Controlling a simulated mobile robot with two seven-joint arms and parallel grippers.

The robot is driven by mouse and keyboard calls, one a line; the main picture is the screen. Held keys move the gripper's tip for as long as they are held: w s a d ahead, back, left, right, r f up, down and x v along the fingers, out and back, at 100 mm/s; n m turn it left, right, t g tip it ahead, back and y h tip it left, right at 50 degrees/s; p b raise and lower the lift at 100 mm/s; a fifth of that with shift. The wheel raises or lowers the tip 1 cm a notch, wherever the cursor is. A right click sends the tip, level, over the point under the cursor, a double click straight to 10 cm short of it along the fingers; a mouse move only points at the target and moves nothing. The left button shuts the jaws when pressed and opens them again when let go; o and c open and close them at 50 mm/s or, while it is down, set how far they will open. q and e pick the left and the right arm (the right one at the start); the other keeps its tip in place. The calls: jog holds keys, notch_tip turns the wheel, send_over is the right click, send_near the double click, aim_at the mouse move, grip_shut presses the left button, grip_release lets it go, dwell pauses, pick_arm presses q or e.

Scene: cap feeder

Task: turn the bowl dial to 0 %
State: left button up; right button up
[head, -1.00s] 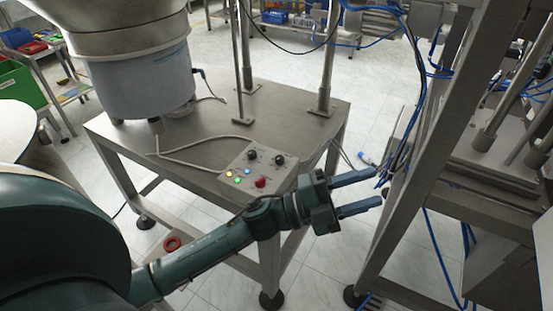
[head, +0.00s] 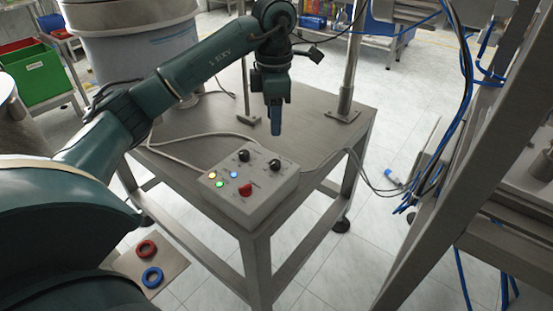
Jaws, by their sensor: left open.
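The grey control box (head: 262,203) sits on the front corner of the metal table. It has two black dials on its top: a left dial (head: 243,155) and a right dial (head: 275,166). I cannot read their labels or settings, so I cannot tell which one is the bowl dial. My left gripper (head: 273,130) points down with its blue fingers above and behind the box, near the two dials in the picture. It is open and seen edge-on, apart from the dials. My right gripper is not in view.
A red button (head: 245,190) and several lit lamps share the box top. The large bowl feeder (head: 140,62) stands behind at left. A metal post (head: 349,70) rises behind the gripper. Cables run over the table. A steel frame (head: 450,150) stands at right.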

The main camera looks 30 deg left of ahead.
aim_at(275, 162)
pick_arm(q)
notch_tip(275, 162, down, 10)
jog(key=shift+b, duration=0.65)
jog(key=shift+f, duration=0.7)
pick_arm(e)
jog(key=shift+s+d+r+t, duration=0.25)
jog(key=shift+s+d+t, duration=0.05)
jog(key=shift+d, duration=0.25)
pick_arm(q)
jog(key=shift+c, duration=0.3)
jog(key=c, duration=0.9)
jog(key=shift+c, duration=0.2)
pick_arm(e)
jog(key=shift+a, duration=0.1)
